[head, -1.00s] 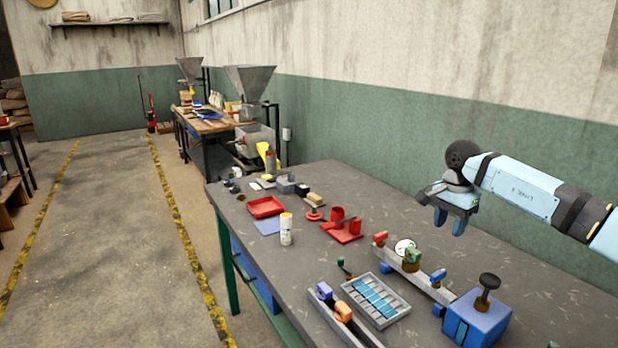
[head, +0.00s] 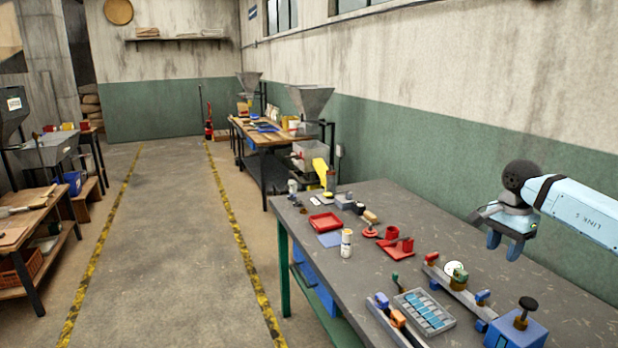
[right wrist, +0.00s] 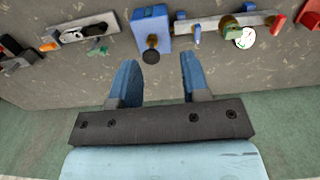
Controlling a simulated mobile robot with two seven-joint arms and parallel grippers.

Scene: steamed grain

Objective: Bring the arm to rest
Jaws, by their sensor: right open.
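My right gripper (head: 504,246) hangs above the far right part of the grey workbench (head: 360,285), its blue fingers pointing down. In the right wrist view the two fingers (right wrist: 160,80) are spread apart with nothing between them. Beyond the fingertips in that view lies the bench top with a blue block with a dark knob (right wrist: 152,35). The gripper looks clear of the bench items. My left gripper is not in view.
The bench holds a red tray (head: 325,222), a white bottle (head: 347,243), a red fixture (head: 396,247), a rail with clamps (head: 460,288) and a grey tray with blue pieces (head: 425,313). A wall (head: 420,150) runs behind it. The aisle floor (head: 170,240) at left is clear.

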